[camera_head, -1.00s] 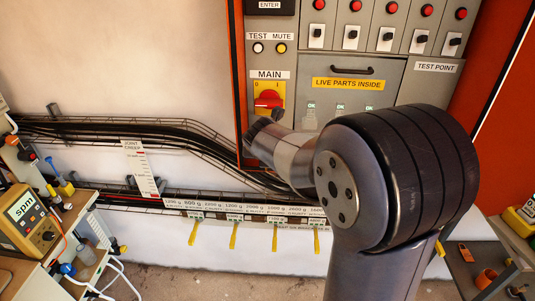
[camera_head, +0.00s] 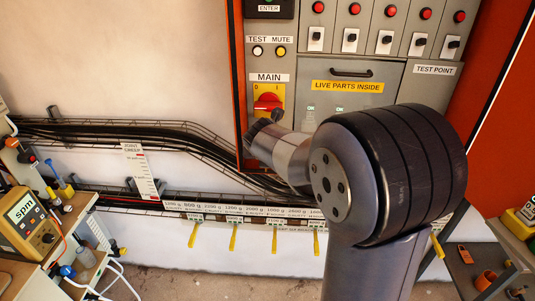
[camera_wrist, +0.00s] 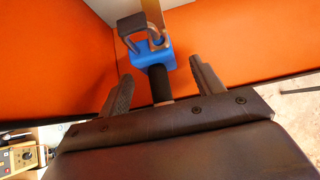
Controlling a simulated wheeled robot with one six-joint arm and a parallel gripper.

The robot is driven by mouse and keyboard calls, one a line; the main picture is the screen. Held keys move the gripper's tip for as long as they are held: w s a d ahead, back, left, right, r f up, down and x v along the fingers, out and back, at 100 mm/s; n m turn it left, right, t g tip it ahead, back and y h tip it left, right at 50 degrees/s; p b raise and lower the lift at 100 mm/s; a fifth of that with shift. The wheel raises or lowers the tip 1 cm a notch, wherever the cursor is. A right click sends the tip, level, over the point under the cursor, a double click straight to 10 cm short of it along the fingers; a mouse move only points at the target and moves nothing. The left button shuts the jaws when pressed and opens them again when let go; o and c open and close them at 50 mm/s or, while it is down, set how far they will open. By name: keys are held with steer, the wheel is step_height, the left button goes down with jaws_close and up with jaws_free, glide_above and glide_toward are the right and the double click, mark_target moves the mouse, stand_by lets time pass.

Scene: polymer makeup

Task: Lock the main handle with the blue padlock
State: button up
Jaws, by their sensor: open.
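The red main handle (camera_head: 268,102) sits on a yellow plate under the MAIN label in the head view. The blue padlock (camera_wrist: 157,58) shows at the top of the wrist view, with its metal shackle partly seen above it. My gripper (camera_wrist: 163,88) is open, one finger on each side of the picture's middle. The padlock is ahead of the fingertips, and the fingers do not close on it. A black cylinder (camera_wrist: 160,84) stands between the fingers, just below the padlock. I cannot make out the padlock in the head view.
A dark grey block (camera_wrist: 132,24) is beside the shackle. Orange panel surfaces (camera_wrist: 250,40) surround the padlock. The grey cabinet has switches (camera_head: 383,46) and a handled door (camera_head: 350,72). Cable trays (camera_head: 120,130) run along the wall. A spm meter (camera_head: 30,222) stands at left, and a shelf at right.

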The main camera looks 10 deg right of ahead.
steer(key=b+v, duration=0.1)
steer(key=v, duration=0.9)
steer(key=shift+s+r, duration=0.2)
steer(key=p+x, duration=0.1)
steer(key=x, duration=1)
steer(key=shift+s+a+r, duration=0.15)
steer(key=shift+s, duration=0.2)
